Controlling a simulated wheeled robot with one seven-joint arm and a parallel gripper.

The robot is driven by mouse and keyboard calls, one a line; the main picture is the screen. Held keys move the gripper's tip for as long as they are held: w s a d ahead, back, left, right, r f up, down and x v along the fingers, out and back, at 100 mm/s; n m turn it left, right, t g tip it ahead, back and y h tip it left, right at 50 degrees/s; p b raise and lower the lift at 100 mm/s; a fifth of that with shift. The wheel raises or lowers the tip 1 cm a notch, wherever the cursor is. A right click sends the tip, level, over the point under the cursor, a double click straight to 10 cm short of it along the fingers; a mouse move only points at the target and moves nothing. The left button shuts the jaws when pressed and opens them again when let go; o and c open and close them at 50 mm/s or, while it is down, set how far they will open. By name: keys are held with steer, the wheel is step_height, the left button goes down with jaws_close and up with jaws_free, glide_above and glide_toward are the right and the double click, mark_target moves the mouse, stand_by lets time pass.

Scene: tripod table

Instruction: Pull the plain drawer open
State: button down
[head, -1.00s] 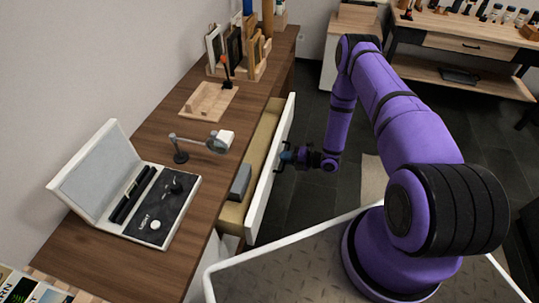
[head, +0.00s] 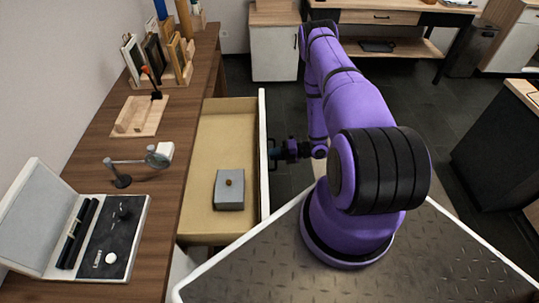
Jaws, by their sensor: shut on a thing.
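The plain drawer (head: 208,150) stands pulled well out from under the brown wooden desk (head: 160,205). It has a white front (head: 264,178) and a tan inside. A grey box (head: 229,189) with a small brown knob on its lid lies in it. My gripper (head: 277,152) is at the outer side of the drawer front, shut on the dark drawer handle (head: 272,154). The fingertips are small and partly merge with the dark handle.
An open case (head: 95,235), a magnifier on a stand (head: 135,165), a wooden tray (head: 138,117) and a rack of frames (head: 165,62) stand on the desk. A dark cabinet (head: 495,145) is at the right. Dark floor (head: 440,110) is clear between.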

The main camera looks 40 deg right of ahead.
steer(key=c, duration=1.2)
jaws_free()
steer(key=shift+d, duration=0.15)
steer(key=v, duration=1)
steer(key=shift+s+d, duration=0.2)
steer(key=shift+d, duration=0.05)
